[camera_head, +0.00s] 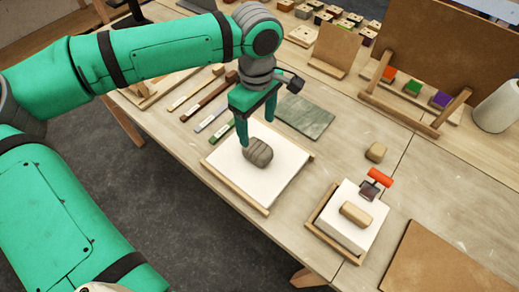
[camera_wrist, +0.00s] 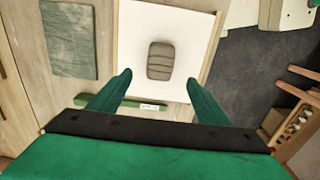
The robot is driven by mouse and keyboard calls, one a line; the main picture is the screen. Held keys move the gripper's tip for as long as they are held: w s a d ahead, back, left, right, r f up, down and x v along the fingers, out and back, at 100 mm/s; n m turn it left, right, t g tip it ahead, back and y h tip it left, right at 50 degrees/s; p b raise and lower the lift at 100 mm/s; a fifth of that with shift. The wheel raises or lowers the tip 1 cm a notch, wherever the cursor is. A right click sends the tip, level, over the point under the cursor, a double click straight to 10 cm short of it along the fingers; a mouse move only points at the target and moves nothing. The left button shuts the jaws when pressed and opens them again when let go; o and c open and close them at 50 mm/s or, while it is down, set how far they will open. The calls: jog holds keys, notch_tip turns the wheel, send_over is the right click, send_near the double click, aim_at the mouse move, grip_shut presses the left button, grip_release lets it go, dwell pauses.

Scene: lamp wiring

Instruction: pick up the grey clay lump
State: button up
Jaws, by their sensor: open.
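The grey clay lump (camera_head: 258,152) is a rounded, grooved block on a white board with a wooden rim (camera_head: 236,186). In the wrist view the lump (camera_wrist: 160,60) lies on the white board (camera_wrist: 135,25), beyond my fingertips and roughly centred between them. My gripper (camera_head: 256,125) is open and empty, pointing down over the board near the lump. Its two green fingers also show in the wrist view (camera_wrist: 158,80). I see no contact between the fingers and the lump in the wrist view.
A green-grey slab (camera_head: 305,117) lies behind the board. A tan lump (camera_head: 376,151) sits on bare table.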

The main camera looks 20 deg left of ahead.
aim_at(258, 147)
notch_tip(258, 147, down, 10)
jog(key=shift+d+f, duration=0.1)
jog(key=shift+f, duration=0.15)
dwell(0.4)
jog(key=shift+s, duration=0.1)
jog(key=c, duration=0.4)
jog(key=shift+r, duration=0.1)
jog(key=c, duration=1.3)
